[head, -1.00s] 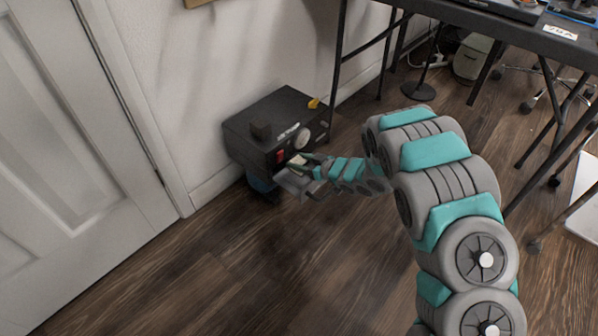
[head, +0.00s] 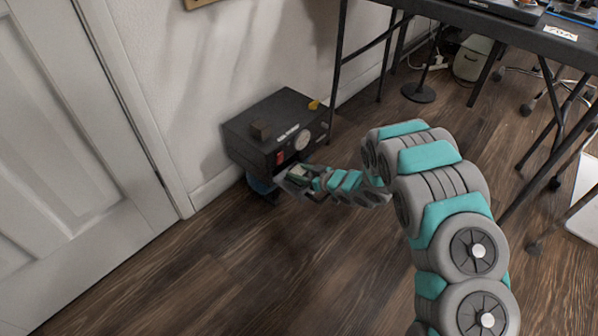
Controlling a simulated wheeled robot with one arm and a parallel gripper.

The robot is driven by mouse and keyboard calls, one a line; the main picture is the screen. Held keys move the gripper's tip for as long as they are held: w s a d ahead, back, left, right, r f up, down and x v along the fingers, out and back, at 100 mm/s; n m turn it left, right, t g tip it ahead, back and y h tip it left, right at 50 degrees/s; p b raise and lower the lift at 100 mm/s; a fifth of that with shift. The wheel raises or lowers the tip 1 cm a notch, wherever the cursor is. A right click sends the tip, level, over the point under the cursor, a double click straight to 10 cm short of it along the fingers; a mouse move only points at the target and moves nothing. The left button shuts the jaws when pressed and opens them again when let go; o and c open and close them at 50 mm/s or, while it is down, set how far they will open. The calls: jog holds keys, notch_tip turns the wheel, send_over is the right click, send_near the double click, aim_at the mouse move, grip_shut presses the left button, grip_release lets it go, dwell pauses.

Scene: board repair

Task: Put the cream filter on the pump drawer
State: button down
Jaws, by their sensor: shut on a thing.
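The pump is a black box (head: 268,134) on the floor against the wall, with a red switch and a round white gauge on its front. Its grey drawer (head: 284,184) sticks out low at the front and is mostly covered by my gripper. My gripper (head: 299,174) is shut on the cream filter (head: 298,171), a small pale piece of which only a little shows. The gripper and filter are at the drawer, just in front of the pump. I cannot tell whether the filter touches the drawer.
A white door (head: 85,120) is at the left. A black desk (head: 530,45) stands at the upper right. The wooden floor in front of the pump is clear.

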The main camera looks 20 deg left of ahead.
jog(key=shift+s+d+f, duration=0.15)
jog(key=shift+s+f, duration=0.05)
jog(key=shift+f, duration=0.5)
jog(key=shift+c, duration=1.4)
grip_release()
jog(key=shift+d+f, duration=0.1)
jog(key=shift+r, duration=0.5)
jog(key=shift+r+p+v, duration=0.2)
jog(key=shift+v, duration=2.8)
jog(key=shift+r+p+v, duration=0.15)
jog(key=shift+p+v, duration=0.05)
jog(key=shift+v, duration=2.85)
jog(key=shift+w, duration=0.1)
